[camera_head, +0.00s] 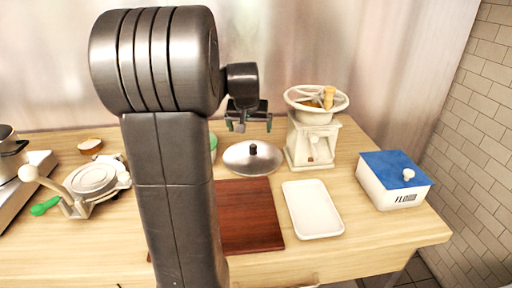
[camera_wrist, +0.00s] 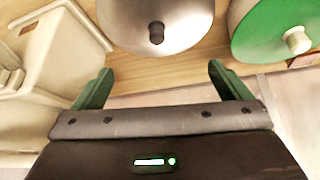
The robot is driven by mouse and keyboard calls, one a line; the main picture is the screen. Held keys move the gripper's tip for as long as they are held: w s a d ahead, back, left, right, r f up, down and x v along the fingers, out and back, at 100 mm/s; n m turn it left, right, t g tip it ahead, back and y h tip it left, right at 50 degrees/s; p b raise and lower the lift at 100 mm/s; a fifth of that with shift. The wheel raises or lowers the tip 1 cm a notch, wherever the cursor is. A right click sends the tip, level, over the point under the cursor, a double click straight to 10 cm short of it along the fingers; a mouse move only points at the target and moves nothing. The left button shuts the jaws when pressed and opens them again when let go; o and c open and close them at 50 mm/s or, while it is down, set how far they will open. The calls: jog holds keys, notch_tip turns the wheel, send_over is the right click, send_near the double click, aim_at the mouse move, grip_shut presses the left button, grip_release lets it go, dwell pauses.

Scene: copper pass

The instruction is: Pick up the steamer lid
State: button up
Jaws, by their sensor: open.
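The steamer lid (camera_head: 252,159) is a round domed silver metal lid with a dark knob, lying on the wooden counter behind the brown board in the head view. In the wrist view the lid (camera_wrist: 178,22) is at the top centre, its dark knob pointing towards the camera. My gripper (camera_head: 248,120) hangs above and slightly left of the lid in the head view. Its two green-tipped fingers (camera_wrist: 158,78) are spread apart and empty, with the lid beyond them. The lid's upper edge is cut off in the wrist view.
A cream grinder with a wheel (camera_head: 312,142) stands right of the lid. A green lid with a pale knob (camera_wrist: 272,28) is beside it, mostly hidden in the head view. A white tray (camera_head: 312,209), a brown board (camera_head: 250,222) and a blue-lidded flour box (camera_head: 394,190) are in front.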

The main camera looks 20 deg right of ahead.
aim_at(253, 146)
jog(key=x, duration=0.8)
jog(key=shift+w+d, duration=0.2)
jog(key=shift+d, duration=0.05)
jog(key=shift+s+p+x, duration=0.2)
jog(key=shift+p+x, duration=0.05)
jog(key=shift+x, duration=1.15)
jog(key=shift+s+p+x, duration=0.15)
jog(key=shift+p+x, duration=0.1)
jog(key=shift+x, duration=1.15)
jog(key=shift+f, duration=0.15)
